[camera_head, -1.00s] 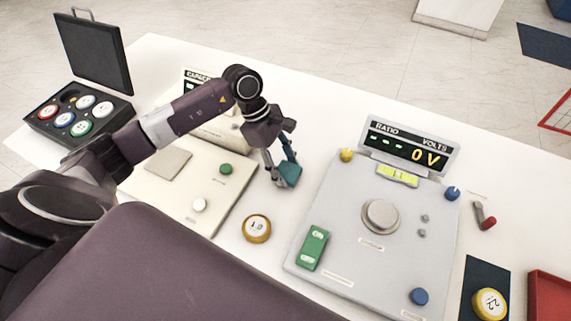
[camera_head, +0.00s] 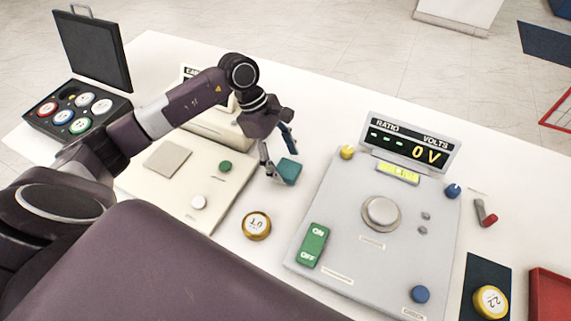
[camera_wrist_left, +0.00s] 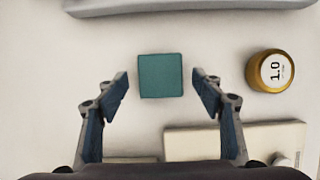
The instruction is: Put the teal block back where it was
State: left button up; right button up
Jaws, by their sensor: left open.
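The teal block (camera_head: 288,171) lies on the white table between the cream instrument and the grey ratio instrument. In the left wrist view the teal block (camera_wrist_left: 160,76) sits flat and square, just beyond and between the fingertips, touching neither. My left gripper (camera_head: 279,150) is open and empty above and a little behind the block. Its two blue-padded fingers also show in the left wrist view (camera_wrist_left: 160,92), spread wider than the block. My right gripper is not in view.
A gold 1.0 weight (camera_head: 257,225) stands near the block. The ratio instrument (camera_head: 335,200) is at right, the cream instrument (camera_head: 215,205) at left. An open black case (camera_head: 118,107) holds several coloured discs. A 22 disc (camera_head: 490,302) lies on a dark mat. Bare table surrounds the block.

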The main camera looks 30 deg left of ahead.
pick_arm(q)
jog(key=b+v, duration=0.3)
jog(key=v, duration=0.7)
jog(key=shift+r, duration=0.2)
